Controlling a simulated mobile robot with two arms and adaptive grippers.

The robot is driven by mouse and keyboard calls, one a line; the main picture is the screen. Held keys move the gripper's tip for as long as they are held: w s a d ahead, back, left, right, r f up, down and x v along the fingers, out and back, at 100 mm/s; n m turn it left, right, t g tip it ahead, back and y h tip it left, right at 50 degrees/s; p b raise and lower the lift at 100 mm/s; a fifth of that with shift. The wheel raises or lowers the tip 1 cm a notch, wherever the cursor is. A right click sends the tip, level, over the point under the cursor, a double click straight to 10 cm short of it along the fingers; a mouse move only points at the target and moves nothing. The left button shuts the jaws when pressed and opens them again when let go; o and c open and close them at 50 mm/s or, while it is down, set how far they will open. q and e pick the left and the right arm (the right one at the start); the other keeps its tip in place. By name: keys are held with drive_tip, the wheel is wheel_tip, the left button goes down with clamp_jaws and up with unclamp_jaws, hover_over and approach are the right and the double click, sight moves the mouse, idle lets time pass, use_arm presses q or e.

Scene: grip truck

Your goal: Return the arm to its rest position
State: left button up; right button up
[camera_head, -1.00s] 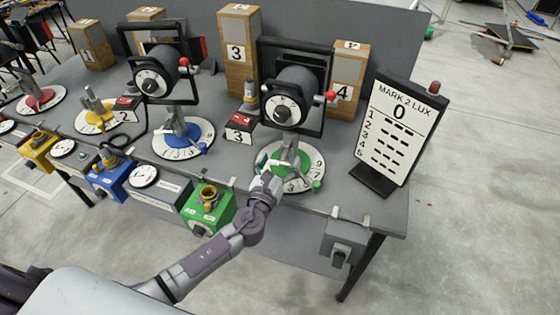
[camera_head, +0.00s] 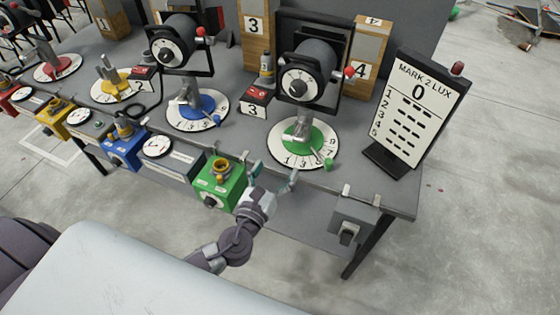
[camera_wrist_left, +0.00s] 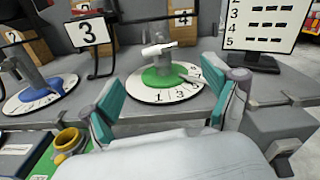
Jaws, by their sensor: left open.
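My left gripper (camera_head: 273,176) is open and empty in the head view. It is in front of the table's front edge, below the green-centred dial (camera_head: 304,148) and right of the green box (camera_head: 219,181). In the left wrist view, the teal fingers of my left gripper (camera_wrist_left: 163,105) are spread wide, with the green-centred dial (camera_wrist_left: 164,80) beyond them and apart from them. My right gripper is in neither view.
The grey table (camera_head: 381,202) carries several lamps on numbered dials and a MARK 2 LUX board (camera_head: 416,108). A grey box (camera_head: 352,228) hangs at its front right. Coloured boxes line the front edge. Grey floor is open at the right.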

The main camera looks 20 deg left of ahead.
use_arm(q)
drive_tip(key=shift+f, duration=0.1)
idle(0.4)
drive_tip(key=s+a+f+n+g+y, duration=0.1)
drive_tip(key=s+a+f+n+g, duration=0.25)
drive_tip(key=f, duration=0.75)
drive_tip(key=s+a+f+n+g+b, duration=0.1)
drive_tip(key=s+f+n+g, duration=0.4)
drive_tip(key=f, duration=0.6)
drive_tip(key=s+a+f+n+g+y, duration=0.1)
drive_tip(key=s+a+f+n, duration=0.15)
drive_tip(key=f+n, duration=0.55)
drive_tip(key=s+f+n+g, duration=0.2)
drive_tip(key=s+f+n, duration=0.3)
drive_tip(key=s, duration=0.4)
drive_tip(key=s+f+n+g+h, duration=0.1)
drive_tip(key=s+f+n+g, duration=0.2)
drive_tip(key=s+f+n, duration=0.2)
drive_tip(key=s+d+f+n+g, duration=0.1)
drive_tip(key=s+f+n+g, duration=0.1)
drive_tip(key=s+f+n, duration=0.3)
drive_tip(key=s+f, duration=0.4)
drive_tip(key=s, duration=0.5)
drive_tip(key=shift+s+f+b, duration=0.15)
drive_tip(key=shift+f+b, duration=0.2)
drive_tip(key=shift+b, duration=0.05)
drive_tip(key=shift+n+g, duration=0.25)
